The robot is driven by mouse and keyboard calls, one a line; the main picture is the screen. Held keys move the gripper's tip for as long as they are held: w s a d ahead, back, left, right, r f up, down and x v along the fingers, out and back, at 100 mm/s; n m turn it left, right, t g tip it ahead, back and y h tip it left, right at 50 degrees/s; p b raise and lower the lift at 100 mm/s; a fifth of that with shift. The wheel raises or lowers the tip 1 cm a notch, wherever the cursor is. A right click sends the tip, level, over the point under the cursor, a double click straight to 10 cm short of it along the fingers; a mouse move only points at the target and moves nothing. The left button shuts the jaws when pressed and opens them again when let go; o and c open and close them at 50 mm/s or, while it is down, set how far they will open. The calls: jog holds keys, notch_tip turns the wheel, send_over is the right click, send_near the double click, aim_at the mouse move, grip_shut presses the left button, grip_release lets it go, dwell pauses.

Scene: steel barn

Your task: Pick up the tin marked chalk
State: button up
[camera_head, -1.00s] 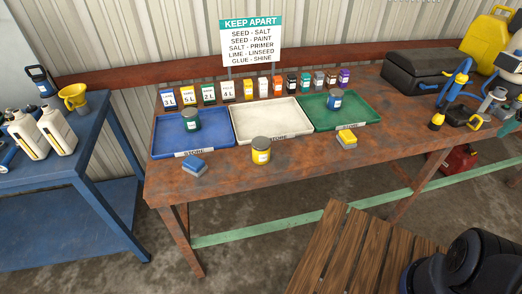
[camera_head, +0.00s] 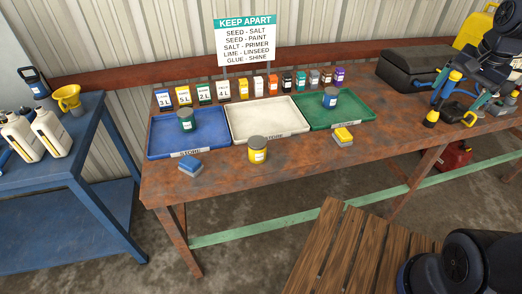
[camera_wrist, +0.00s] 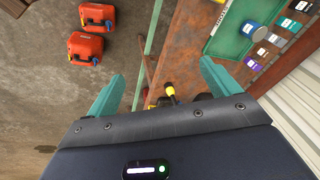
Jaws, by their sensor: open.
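Three lidded tins show in the head view, and I cannot read which is marked chalk. A dark green tin (camera_head: 186,121) stands in the blue tray (camera_head: 157,150). A yellow tin (camera_head: 257,150) with a pale label stands on the bench in front of the white tray (camera_head: 268,115). A blue tin (camera_head: 330,97) stands in the green tray (camera_head: 345,118); it also shows in the wrist view (camera_wrist: 256,31). My gripper (camera_wrist: 162,76) is open, with its teal fingers apart and nothing between them. It is well to the right of the tins.
Small boxes and number cards line the back below a KEEP APART sign (camera_head: 246,41). A black case (camera_head: 412,71) stands at right. Red cans (camera_wrist: 86,47) stand on the floor.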

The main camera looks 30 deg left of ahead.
jog(key=a+f+m+g, duration=0.15)
jog(key=a+f, duration=0.25)
jog(key=a, duration=1.1)
jog(key=a+f+m+g, duration=0.1)
jog(key=a+f+m, duration=0.25)
jog(key=a, duration=1.15)
jog(key=m+h, duration=0.1)
jog(key=m, duration=0.2)
send_near(256, 150)
jog(key=shift+g, duration=0.25)
jog(key=w, duration=0.1)
jog(key=w+a+f, duration=0.1)
jog(key=w+f, duration=0.1)
jog(key=shift+w+a+f, duration=0.15)
jog(key=shift+w+a, duration=0.15)
jog(key=shift+a, duration=0.05)
jog(key=shift+s+a+f, duration=0.1)
jog(key=shift+s+f, duration=0.05)
jog(key=shift+f, duration=0.3)
notch_tip(256, 150, down, 10)
jog(key=shift+a+f, duration=0.1)
jog(key=shift+c, duration=0.5)
jog(key=c, duration=1.1)
